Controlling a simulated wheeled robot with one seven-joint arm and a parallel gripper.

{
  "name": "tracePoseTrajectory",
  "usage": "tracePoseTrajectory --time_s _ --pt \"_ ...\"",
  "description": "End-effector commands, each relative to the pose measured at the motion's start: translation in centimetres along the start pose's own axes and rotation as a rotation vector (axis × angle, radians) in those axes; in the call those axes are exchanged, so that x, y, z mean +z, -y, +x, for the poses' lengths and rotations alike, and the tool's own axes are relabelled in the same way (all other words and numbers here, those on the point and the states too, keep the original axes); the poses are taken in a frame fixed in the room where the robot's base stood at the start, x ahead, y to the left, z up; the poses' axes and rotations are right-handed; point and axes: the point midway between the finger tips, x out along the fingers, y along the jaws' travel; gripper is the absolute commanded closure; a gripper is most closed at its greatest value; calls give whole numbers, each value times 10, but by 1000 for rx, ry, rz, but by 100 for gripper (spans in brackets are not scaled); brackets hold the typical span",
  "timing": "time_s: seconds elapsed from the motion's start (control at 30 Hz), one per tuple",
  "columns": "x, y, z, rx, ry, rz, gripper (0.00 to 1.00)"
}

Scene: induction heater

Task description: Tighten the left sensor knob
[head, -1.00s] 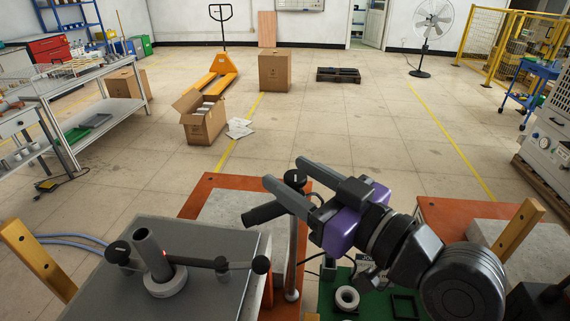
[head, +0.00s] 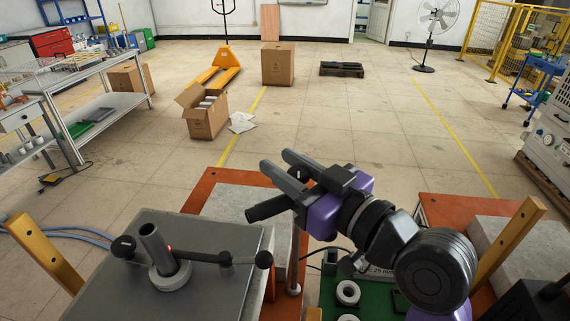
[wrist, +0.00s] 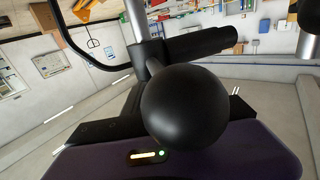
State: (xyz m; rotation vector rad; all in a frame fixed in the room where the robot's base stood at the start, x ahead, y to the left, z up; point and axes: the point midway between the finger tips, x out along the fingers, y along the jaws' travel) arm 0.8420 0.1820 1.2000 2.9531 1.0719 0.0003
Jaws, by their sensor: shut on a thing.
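My gripper (head: 277,160), purple with dark fingers, is by the top of the sensor stand right of the grey heater box (head: 215,240). Its fingers are shut on a black knob (head: 298,174), which shows partly between them. In the wrist view a large round black knob (wrist: 185,105) fills the middle, close to the purple gripper body. A black cylindrical sensor (head: 268,208) points left below the fingers; it also shows behind the ball in the wrist view (wrist: 200,43). The knob's contact with the finger pads is hidden.
On the heater box stands a grey upright tube (head: 152,245) in a ring, with a black-knobbed crossbar (head: 205,257) reaching right. A green tray (head: 335,292) with a white ring (head: 348,292) lies below my arm. Wooden posts (head: 510,245) stand at both sides.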

Motion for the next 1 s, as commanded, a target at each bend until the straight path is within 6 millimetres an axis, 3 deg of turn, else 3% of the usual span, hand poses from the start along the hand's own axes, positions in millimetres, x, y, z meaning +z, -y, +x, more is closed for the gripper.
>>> tracePoseTrajectory --time_s 0.63,0.67,0.73,1.0 --pt "1 -4 0 120 1 0 100" --pt "1 -4 0 120 1 0 64" --pt "0 -4 0 120 1 0 50" --pt "0 -4 0 119 0 0 47"
